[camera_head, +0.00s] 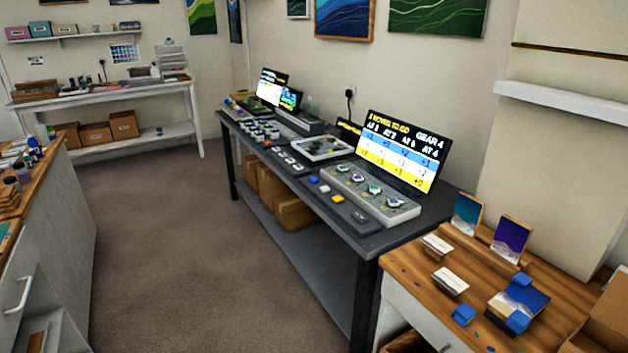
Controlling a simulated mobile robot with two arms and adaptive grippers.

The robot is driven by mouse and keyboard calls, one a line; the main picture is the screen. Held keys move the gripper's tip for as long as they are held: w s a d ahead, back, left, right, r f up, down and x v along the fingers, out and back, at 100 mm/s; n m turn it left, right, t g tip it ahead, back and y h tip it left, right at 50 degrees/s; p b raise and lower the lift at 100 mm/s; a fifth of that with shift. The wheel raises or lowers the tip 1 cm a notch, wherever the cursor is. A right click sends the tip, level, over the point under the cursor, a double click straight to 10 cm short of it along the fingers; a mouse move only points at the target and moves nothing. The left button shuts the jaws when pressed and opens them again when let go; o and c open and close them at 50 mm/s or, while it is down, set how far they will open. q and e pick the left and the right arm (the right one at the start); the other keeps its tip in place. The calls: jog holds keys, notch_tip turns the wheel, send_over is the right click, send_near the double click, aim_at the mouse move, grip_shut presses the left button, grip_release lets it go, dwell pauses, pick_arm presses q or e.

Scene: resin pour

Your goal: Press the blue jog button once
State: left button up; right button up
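A small blue button (313,179) is at the front edge of the long dark table, in a row with a white button (325,189) and a yellow button (338,198). Behind the row lies a grey panel (408,213) carrying several round knobs or dials. A screen (403,150) stands behind the panel, with blue, white and yellow rows and a heading that seems to read "2 moves to go" and "Gear 4". Neither of my grippers is in view, and nothing covers the blue button.
The dark table (357,240) also bears a white-framed tray (321,148), small pots and a second screen (272,86). A wooden-topped bench (412,283) with cards and blue blocks adjoins at right. A white cabinet (62,240) stands left. The brown floor (185,250) between is clear.

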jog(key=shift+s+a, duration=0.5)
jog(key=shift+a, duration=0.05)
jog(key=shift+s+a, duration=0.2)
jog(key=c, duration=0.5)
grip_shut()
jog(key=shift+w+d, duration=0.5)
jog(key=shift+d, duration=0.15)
